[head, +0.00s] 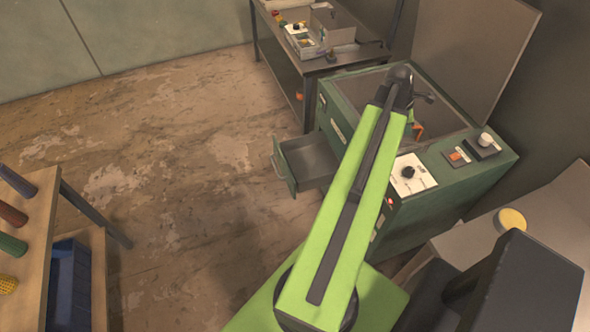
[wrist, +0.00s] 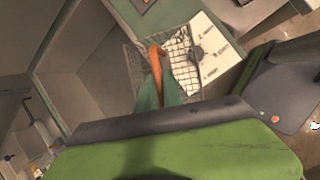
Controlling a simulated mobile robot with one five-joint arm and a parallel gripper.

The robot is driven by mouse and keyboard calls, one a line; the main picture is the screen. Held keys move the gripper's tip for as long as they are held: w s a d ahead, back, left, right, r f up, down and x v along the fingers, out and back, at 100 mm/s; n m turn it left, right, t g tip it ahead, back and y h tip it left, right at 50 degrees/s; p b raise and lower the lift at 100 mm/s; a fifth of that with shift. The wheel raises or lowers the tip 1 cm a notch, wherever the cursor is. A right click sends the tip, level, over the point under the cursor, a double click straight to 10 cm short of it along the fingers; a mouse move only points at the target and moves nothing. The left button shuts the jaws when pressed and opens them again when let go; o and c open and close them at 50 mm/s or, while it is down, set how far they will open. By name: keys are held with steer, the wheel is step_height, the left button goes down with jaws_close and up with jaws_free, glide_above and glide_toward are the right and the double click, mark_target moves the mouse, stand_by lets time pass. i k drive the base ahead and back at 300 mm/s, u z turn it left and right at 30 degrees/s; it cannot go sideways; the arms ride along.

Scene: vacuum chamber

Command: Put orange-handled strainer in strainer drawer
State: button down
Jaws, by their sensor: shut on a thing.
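The orange-handled strainer shows in the wrist view as an orange handle (wrist: 155,62) with a wire mesh basket (wrist: 183,70) around and beyond it. My gripper (wrist: 160,88) is shut on the handle. In the head view a bit of the orange handle (head: 418,130) shows beside the end of my arm, over the green machine; my arm hides most of the gripper there. An open drawer (head: 289,178) sticks out from the machine's left side, and its inside looks empty. The gripper is right of and above this drawer. I cannot read a label on the drawer.
The green machine (head: 462,192) has a raised lid (head: 475,50), a white dial panel (head: 411,175) and knobs on top. A dark table (head: 345,58) with devices stands behind it. A wooden rack (head: 38,215) is at the left. The floor left of the drawer is clear.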

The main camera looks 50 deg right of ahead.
mark_target(313, 164)
steer(key=z, duration=0.15)
steer(key=i, duration=0.85)
steer(key=u, duration=0.25)
